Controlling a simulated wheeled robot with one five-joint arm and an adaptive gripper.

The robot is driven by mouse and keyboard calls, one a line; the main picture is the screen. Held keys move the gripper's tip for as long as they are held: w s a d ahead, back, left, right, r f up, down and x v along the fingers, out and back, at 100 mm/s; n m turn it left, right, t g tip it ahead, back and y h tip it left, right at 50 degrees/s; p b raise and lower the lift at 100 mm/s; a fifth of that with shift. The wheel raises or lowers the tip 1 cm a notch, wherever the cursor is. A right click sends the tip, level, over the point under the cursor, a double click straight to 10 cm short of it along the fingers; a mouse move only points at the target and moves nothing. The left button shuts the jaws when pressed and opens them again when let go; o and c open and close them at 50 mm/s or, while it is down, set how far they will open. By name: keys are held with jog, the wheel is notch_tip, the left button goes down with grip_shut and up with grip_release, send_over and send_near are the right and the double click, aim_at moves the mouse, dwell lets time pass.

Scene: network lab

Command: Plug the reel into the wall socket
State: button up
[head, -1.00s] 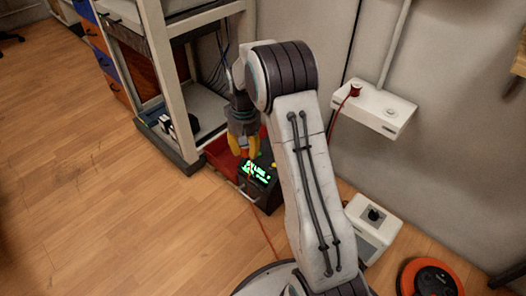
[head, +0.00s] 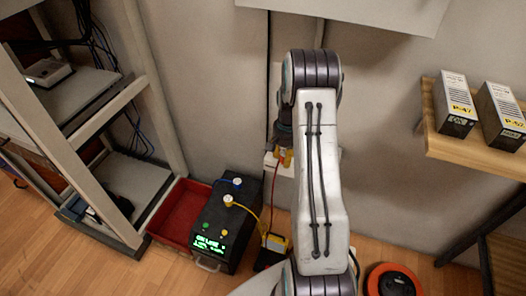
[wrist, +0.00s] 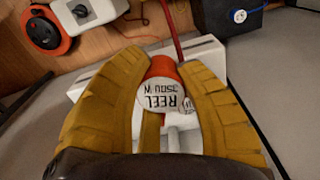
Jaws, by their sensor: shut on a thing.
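My gripper (wrist: 163,72) is shut on a red plug (wrist: 160,96) in the wrist view. Its round white label reads REEL, and a red cord runs up from it. The white wall socket box (wrist: 207,58) is right behind the plug; I cannot tell whether the plug sits in an outlet. In the head view, my gripper (head: 285,156) is at the left part of the wall socket (head: 286,171), which my arm partly covers. The orange reel (head: 392,283) with a black centre lies on the floor at lower right.
A black unit (head: 225,222) with a green display and plugs on top stands on the floor by a red tray (head: 184,214). A rack (head: 62,122) is at left. A wooden shelf (head: 470,148) with two boxes is at right. A white box with a dark knob (wrist: 92,14) stands beside the reel.

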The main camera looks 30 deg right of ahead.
jog(key=s+d+m+p, duration=0.1)
jog(key=d+m+p, duration=0.1)
jog(key=d+m, duration=0.1)
jog(key=s+d+r+m+p, duration=0.1)
jog(key=d+m+p, duration=0.1)
jog(key=d+m, duration=0.1)
jog(key=s+d+r+m+p, duration=0.1)
jog(key=s+d+m+p, duration=0.1)
jog(key=d+m, duration=0.1)
jog(key=shift+d+r+m, duration=0.25)
jog(key=shift+d+m, duration=0.1)
jog(key=shift+m, duration=0.15)
jog(key=d+m+p, duration=0.1)
jog(key=m, duration=0.1)
jog(key=s+d+m+p, duration=0.1)
jog(key=m, duration=0.2)
jog(key=shift+d, duration=0.4)
jog(key=shift+f, duration=0.25)
jog(key=shift+f+b, duration=1.4)
jog(key=shift+f, duration=1.35)
jog(key=shift+b, duration=2.4)
jog(key=shift+f, duration=0.25)
